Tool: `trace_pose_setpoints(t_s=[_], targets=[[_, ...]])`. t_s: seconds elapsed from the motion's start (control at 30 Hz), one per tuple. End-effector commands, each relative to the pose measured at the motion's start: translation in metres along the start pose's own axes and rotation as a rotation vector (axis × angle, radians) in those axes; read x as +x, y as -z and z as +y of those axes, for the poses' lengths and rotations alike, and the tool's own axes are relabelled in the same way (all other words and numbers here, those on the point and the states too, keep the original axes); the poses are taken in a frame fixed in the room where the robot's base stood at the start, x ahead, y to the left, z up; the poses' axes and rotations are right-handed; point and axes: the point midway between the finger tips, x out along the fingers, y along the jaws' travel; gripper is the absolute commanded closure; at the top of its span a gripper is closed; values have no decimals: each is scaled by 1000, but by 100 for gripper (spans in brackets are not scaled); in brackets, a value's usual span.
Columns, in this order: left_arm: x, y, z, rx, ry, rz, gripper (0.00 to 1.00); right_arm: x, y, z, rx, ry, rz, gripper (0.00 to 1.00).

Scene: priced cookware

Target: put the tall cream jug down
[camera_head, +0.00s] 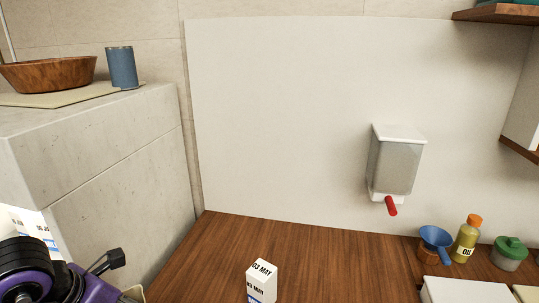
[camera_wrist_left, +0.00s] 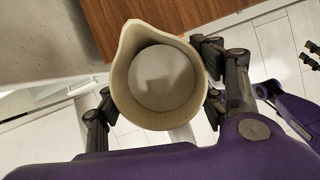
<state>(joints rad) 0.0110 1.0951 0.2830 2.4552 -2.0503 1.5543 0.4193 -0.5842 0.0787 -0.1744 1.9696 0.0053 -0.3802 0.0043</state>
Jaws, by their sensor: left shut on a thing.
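The tall cream jug (camera_wrist_left: 122,88) fills the middle of the left wrist view, seen from above with its open mouth facing the camera and its spout toward the upper left. It looks empty inside. My left gripper (camera_wrist_left: 155,112) is shut on it, with black fingers on both sides of its body. White floor shows around the jug, and the wooden counter (camera_wrist_left: 150,18) lies beyond it. In the head view my left gripper (camera_head: 108,272) is at the bottom left, and a cream sliver (camera_head: 134,294) beside it seems to be the jug, mostly cut off.
A carton marked 03 MAY (camera_head: 261,281) stands on the counter (camera_head: 215,250), whose middle is clear. A grey stone block (camera_head: 110,165) rises at left. A funnel (camera_head: 433,240), an oil bottle (camera_head: 467,240) and a green-lidded jar (camera_head: 509,253) stand at right. A dispenser (camera_head: 396,160) hangs on the wall.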

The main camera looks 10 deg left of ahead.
Motion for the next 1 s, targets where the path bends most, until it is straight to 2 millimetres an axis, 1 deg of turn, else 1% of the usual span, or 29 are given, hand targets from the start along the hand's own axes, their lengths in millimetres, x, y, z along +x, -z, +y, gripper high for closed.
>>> trace_pose_setpoints(t_s=[0.07,0.27,0.37,0.47,0.6,0.73,0.87,1.0], targets=[[0,-1,0,43,18,-3,81,0,3,-1,3,0,5,33],[0,4,0,182,76,-2,81,-1,-1,0,2,-1,-2,33],[2,8,-1,275,117,-2,81,-1,-2,0,1,-1,-3,33],[8,19,-4,393,168,0,81,-1,-4,1,-2,-1,-7,33],[21,38,-13,602,255,0,81,-1,-8,3,-8,-1,-16,33],[33,51,-25,831,348,-1,81,-2,-12,4,-12,-1,-24,33],[44,58,-42,1090,452,-3,81,-2,-12,4,-12,0,-26,33],[53,61,-64,1403,578,-3,81,-3,-9,3,-11,2,-22,33]])
